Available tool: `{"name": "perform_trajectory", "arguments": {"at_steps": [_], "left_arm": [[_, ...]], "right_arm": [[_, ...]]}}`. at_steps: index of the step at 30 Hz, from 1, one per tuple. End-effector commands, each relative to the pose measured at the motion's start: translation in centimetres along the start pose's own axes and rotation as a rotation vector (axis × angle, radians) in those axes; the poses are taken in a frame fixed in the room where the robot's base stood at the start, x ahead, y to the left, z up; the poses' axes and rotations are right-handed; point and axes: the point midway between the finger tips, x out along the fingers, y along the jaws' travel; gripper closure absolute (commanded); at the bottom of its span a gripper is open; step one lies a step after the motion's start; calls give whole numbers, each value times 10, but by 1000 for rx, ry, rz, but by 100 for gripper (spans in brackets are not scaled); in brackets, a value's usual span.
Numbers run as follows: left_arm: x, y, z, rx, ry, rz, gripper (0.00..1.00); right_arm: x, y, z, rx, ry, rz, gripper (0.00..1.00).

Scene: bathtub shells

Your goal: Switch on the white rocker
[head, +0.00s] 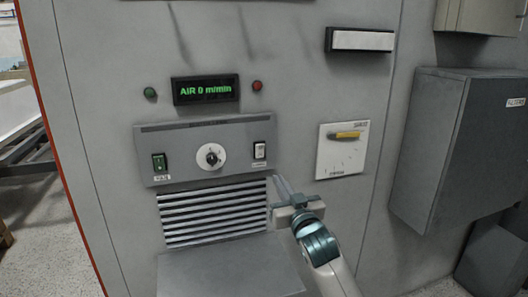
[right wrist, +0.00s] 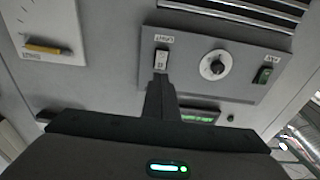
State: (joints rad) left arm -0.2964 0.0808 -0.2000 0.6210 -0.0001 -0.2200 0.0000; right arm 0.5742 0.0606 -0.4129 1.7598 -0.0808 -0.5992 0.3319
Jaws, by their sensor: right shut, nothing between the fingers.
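The white rocker (head: 260,150) sits at the right end of a grey control panel (head: 228,133) on the cabinet front. My right gripper (head: 277,181) is shut and empty, its tips just below and right of the rocker in the head view. In the right wrist view the rocker (right wrist: 161,59) shows right beyond the shut fingertips (right wrist: 161,76). I cannot tell whether they touch it. Which way the rocker is tipped is too small to tell. My left gripper is not in view.
A green rocker (head: 159,162) and a round knob (head: 211,156) share the panel. Above, a display (head: 205,89) reads "AIR 0 m/min" between a green and a red lamp. A white plate with a yellow handle (head: 346,135) is to the right. A louvred vent (head: 213,212) lies below.

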Motion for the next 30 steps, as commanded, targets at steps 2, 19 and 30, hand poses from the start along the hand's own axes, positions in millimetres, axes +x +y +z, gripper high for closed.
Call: {"name": "perform_trajectory", "arguments": {"at_steps": [2,19,30], "left_arm": [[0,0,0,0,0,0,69],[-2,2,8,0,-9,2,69],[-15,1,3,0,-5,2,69]], "right_arm": [[0,-2,-11,0,16,-4,100],[4,-3,-17,0,23,-6,100],[41,-4,-20,0,22,-6,100]]}}
